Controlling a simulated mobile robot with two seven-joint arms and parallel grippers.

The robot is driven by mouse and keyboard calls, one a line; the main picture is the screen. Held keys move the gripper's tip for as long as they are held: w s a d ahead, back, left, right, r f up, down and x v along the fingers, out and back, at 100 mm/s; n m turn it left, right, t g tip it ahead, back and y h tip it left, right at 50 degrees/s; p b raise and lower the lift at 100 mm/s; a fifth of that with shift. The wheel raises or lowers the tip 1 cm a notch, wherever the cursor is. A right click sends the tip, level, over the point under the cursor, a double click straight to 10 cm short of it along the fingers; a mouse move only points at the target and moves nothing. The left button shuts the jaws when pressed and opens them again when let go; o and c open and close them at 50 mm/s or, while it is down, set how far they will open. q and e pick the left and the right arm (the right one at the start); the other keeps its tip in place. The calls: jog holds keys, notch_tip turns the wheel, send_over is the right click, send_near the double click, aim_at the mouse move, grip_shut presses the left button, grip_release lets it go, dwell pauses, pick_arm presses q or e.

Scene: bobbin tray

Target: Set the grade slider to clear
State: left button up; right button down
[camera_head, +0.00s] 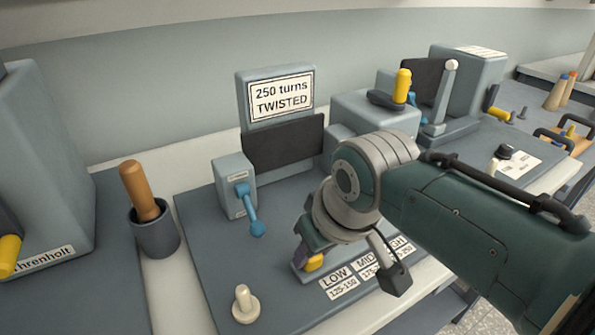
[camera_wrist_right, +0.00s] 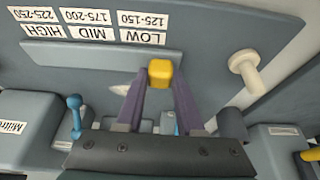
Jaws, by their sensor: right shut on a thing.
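A yellow slider knob (camera_wrist_right: 160,72) sits between the fingertips of my right gripper (camera_wrist_right: 159,84) in the wrist view. The gripper is shut on it. The knob is at the end of a grey slider strip (camera_wrist_right: 100,58), beside the LOW label (camera_wrist_right: 143,36). In the head view the knob (camera_head: 314,262) shows partly below my right gripper (camera_head: 309,254), left of the LOW label (camera_head: 336,277). The MID and HIGH labels follow along the strip; my wrist partly covers HIGH in the head view. I can read no label saying clear. My left gripper is not in view.
A sign (camera_head: 281,96) reads "250 turns TWISTED". A blue lever (camera_head: 250,212) stands left of my gripper, and a cream peg (camera_head: 245,303) stands near the panel's front. A cup (camera_head: 155,232) with a wooden-handled tool is at left. A grey machine (camera_head: 372,112) stands behind my arm.

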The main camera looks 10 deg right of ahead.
jog(key=shift+s+a, duration=0.2)
jog(key=shift+a, duration=0.3)
jog(key=c, duration=0.5)
grip_release()
